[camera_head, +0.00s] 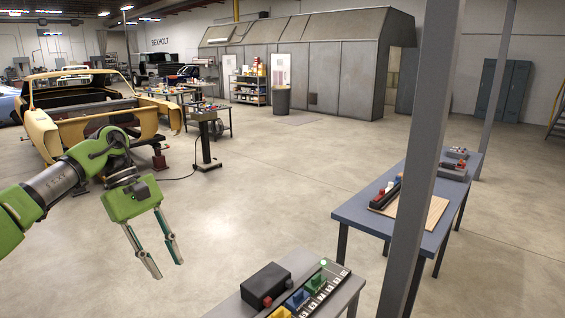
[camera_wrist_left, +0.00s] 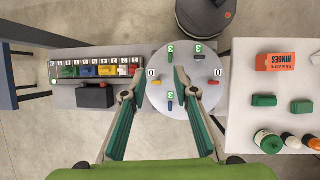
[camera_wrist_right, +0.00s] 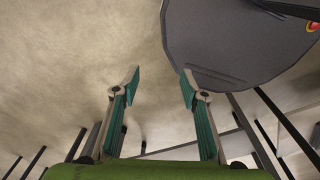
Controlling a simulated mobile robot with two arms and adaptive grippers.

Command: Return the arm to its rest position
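My left arm (camera_head: 60,184) is green and grey and comes in from the left in the head view, bent downward at the wrist. Its gripper (camera_head: 168,270) hangs over open floor with its two fingers apart and nothing between them. In the left wrist view the same gripper (camera_wrist_left: 160,85) is open above a round pale disc (camera_wrist_left: 183,110) with small coloured pieces and number labels. My right gripper (camera_wrist_right: 161,76) shows only in the right wrist view. Its fingers are apart and empty, with bare floor beyond.
A grey table at the bottom of the head view holds a black box (camera_head: 265,284) and a tray of coloured blocks (camera_head: 318,282). A blue table (camera_head: 380,215) stands right, behind a grey post (camera_head: 424,150). A yellow car body (camera_head: 90,118) is back left. The middle floor is clear.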

